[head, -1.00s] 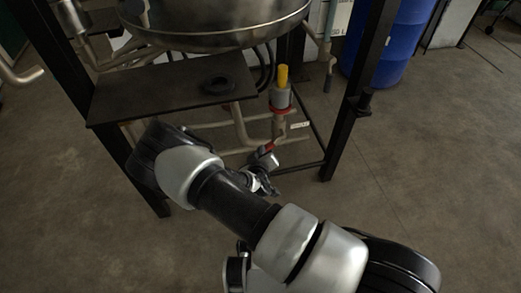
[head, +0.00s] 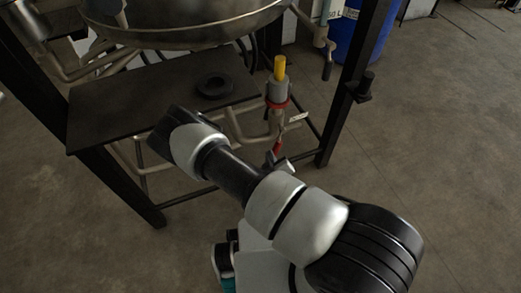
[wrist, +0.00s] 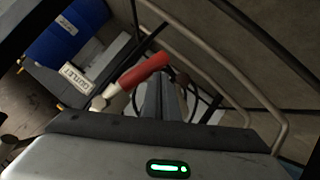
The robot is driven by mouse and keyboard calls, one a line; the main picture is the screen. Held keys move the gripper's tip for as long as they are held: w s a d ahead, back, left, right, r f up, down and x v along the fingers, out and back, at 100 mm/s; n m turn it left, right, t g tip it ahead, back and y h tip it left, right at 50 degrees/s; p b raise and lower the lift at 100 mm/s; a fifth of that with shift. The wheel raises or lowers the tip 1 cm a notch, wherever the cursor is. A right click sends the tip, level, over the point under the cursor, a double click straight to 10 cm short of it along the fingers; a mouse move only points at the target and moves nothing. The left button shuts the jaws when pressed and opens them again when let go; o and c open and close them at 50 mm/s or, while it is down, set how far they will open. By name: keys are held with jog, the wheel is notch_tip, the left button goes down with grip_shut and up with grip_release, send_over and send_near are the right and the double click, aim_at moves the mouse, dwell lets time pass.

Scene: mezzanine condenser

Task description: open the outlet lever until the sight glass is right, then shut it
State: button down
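The red outlet lever (head: 277,148) hangs low on the pipework under the vessel. In the wrist view its red handle (wrist: 142,70) slants up to the right, beside a white tag reading OUTLET (wrist: 75,77). My gripper (wrist: 165,85) has its fingers close together, seemingly shut, with the handle's end at or just beyond their tips; I cannot see the lever held between them. In the head view my gripper (head: 277,163) is just below the lever, partly hidden by my arm. A pale upright tube (head: 325,12) beside the vessel may be the sight glass; its level is unreadable.
A metal vessel (head: 180,30) stands above a dark shelf (head: 130,100) carrying a black ring (head: 214,85). A yellow-topped grey fitting (head: 279,90) rises above the lever. Black frame posts (head: 345,110) and pipes crowd the area. A blue drum (head: 358,40) stands behind; floor is clear at right.

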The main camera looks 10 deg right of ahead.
jog(key=shift+w+d+f, duration=0.15)
jog(key=shift+d+f, duration=0.2)
jog(key=shift+d, duration=0.25)
jog(key=shift+w+d+f, duration=0.15)
jog(key=shift+d+f, duration=0.15)
jog(key=shift+d, duration=0.3)
jog(key=shift+a, duration=0.15)
